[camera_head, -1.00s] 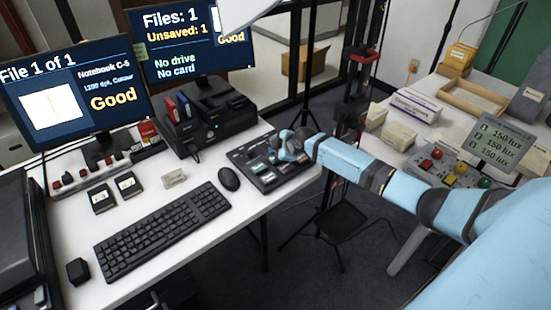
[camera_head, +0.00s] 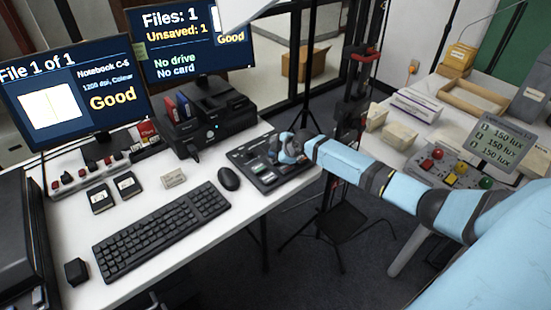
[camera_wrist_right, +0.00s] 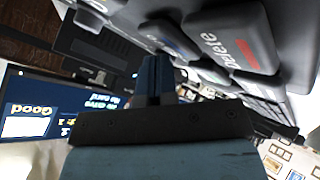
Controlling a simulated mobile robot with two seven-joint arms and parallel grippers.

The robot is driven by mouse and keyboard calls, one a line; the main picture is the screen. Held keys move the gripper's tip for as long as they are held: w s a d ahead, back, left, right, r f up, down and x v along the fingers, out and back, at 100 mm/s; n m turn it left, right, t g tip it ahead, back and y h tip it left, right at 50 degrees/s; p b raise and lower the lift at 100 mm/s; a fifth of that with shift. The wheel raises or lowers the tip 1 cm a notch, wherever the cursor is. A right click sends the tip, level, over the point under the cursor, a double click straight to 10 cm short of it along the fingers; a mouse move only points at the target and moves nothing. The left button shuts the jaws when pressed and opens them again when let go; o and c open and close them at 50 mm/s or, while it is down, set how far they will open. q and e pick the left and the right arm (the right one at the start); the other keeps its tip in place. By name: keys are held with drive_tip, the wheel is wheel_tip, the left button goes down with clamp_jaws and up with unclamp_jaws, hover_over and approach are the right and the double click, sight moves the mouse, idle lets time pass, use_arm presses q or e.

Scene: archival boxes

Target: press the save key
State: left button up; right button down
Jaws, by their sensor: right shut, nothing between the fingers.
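A dark key panel (camera_head: 240,157) with several keys lies at the right end of the white desk, beside the mouse. My right gripper (camera_head: 277,157) is shut and empty, low over this panel; its fingertips are hard to make out in the head view. In the right wrist view its closed fingers (camera_wrist_right: 156,72) point in among the keys. A large grey key marked "Delete" (camera_wrist_right: 225,32) with a red bar is close beside them. My left gripper is not in view.
The right monitor (camera_head: 185,40) reads "Files: 1", "Unsaved: 1", "No drive", "No card"; the left monitor (camera_head: 75,90) reads "Good". A mouse (camera_head: 229,179) and keyboard (camera_head: 162,230) lie left of the panel. A black drive unit (camera_head: 205,130) stands behind it.

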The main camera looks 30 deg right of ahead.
drive_tip(key=shift+f, duration=0.3)
drive_tip(key=shift+r, duration=0.15)
idle(0.3)
drive_tip(key=shift+r+p, duration=0.6)
drive_tip(key=shift+r, duration=0.2)
wheel_tip(320, 180, up, 5)
drive_tip(key=p, duration=0.4)
idle(0.6)
